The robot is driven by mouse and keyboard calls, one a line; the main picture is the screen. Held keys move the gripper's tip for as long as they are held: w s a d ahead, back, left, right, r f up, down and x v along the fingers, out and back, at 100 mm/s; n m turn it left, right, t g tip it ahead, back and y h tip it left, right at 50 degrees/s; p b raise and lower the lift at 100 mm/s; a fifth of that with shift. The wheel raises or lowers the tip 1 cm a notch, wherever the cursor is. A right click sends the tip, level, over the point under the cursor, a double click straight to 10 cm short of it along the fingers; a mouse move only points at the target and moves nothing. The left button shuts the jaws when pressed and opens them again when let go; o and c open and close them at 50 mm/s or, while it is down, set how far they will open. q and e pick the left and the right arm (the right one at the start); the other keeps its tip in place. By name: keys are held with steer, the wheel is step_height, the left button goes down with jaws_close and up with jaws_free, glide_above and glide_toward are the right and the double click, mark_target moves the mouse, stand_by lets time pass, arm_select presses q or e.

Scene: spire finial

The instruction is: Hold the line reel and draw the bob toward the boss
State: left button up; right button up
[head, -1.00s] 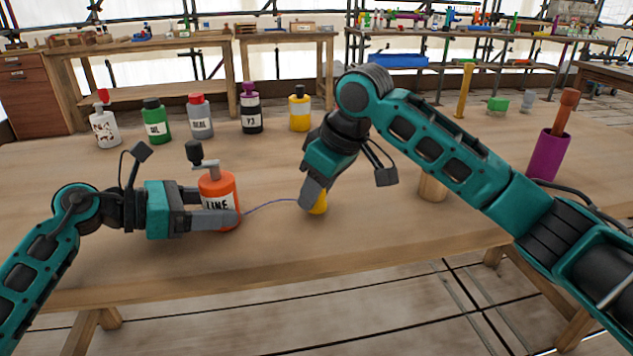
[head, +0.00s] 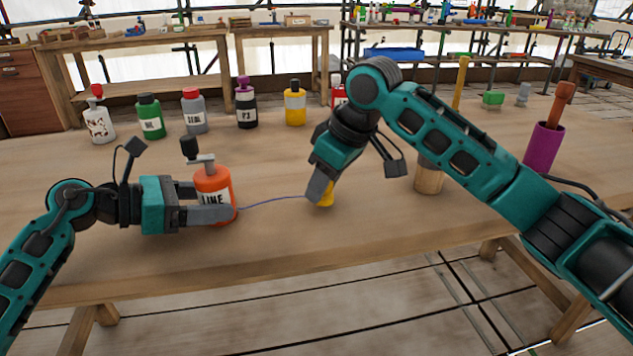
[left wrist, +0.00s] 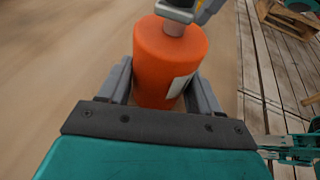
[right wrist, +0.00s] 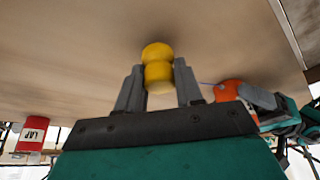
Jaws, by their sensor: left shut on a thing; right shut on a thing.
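The line reel (head: 211,181) is an orange bottle with a grey and black top and a LINE label, upright on the table. My left gripper (head: 226,207) is shut around its body; it also shows in the left wrist view (left wrist: 168,65). The bob (head: 327,198) is a small yellow piece held by my right gripper (head: 322,196), close over the table. In the right wrist view the bob (right wrist: 157,62) sits between the fingers. A thin blue line (head: 275,202) runs from the reel to the bob. The boss may be the wooden cylinder (head: 428,180), partly hidden behind my right arm.
Several bottles stand along the back left, among them a green one (head: 150,117) and a yellow one (head: 294,104). A purple holder (head: 543,146) with a brown-handled tool stands at right. The table (head: 330,250) is clear between bob and cylinder.

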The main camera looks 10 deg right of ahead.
steer(key=shift+w+d, duration=0.15)
steer(key=shift+d, duration=2.8)
steer(key=shift+w+d, duration=0.15)
steer(key=shift+d, duration=2.8)
steer(key=shift+a+f, duration=0.1)
steer(key=shift+a, duration=0.2)
steer(key=shift+a+f, duration=0.1)
steer(key=shift+a, duration=0.2)
steer(key=shift+f, duration=0.3)
steer(key=o, duration=1.1)
steer(key=v, duration=1.2)
